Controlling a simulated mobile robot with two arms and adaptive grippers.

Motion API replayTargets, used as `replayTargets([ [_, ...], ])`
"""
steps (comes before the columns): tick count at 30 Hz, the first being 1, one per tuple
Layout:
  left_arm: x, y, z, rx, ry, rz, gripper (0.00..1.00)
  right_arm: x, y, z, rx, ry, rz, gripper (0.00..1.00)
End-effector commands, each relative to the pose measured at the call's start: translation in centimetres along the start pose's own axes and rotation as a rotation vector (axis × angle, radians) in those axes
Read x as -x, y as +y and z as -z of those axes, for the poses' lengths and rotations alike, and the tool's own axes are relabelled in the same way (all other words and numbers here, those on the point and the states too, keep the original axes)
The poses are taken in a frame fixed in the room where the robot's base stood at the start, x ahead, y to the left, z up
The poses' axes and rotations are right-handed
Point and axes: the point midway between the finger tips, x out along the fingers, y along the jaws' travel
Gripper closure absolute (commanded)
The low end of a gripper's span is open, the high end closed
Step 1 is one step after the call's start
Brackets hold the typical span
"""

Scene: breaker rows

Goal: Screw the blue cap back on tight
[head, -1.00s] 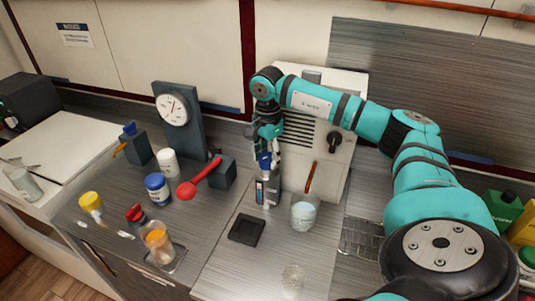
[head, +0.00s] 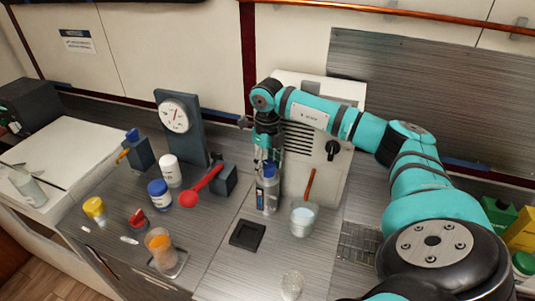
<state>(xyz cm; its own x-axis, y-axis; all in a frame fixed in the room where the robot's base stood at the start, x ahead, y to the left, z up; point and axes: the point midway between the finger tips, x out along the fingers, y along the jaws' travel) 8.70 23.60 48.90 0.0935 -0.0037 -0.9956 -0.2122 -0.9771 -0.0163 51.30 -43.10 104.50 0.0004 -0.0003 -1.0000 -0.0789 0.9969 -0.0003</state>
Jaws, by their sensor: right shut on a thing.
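A slim clear bottle (head: 267,198) stands upright on the counter in front of the beige machine. The blue cap (head: 268,171) is at its top. My right gripper (head: 267,163) points down from above and is shut on the blue cap. The fingers partly hide the cap, and I cannot tell how far it is seated on the neck. My left gripper is not in view.
A glass beaker (head: 302,218) with a stick stands close right of the bottle. A black square tray (head: 247,235) lies in front. A small clear glass (head: 291,284) stands near the front.

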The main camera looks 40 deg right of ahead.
Motion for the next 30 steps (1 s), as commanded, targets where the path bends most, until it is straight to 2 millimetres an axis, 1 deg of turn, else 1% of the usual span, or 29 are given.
replayTargets([
  [4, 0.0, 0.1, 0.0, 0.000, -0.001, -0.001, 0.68, -0.1, 0.0, 0.1, 0.001, 0.002, 0.001, 0.85],
  [5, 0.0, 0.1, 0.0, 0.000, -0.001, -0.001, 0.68, -0.1, 0.0, 0.1, 0.001, 0.002, 0.001, 0.52],
  [8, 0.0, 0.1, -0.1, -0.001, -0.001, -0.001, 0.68, -0.1, 0.0, 0.1, 0.002, 0.002, 0.000, 0.39],
  [9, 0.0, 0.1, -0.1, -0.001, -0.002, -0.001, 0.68, -0.1, 0.0, 0.0, 0.002, 0.002, 0.000, 0.37],
  [16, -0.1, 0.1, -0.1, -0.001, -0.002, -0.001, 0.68, 0.0, 0.0, 0.0, 0.008, 0.001, 0.000, 0.37],
  [19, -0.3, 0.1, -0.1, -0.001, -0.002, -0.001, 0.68, -0.1, 0.0, 0.0, 0.082, 0.001, 0.000, 0.37],
  [30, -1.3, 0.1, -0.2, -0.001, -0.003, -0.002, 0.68, -0.1, 0.0, 0.0, 0.703, 0.001, 0.000, 0.37],
])
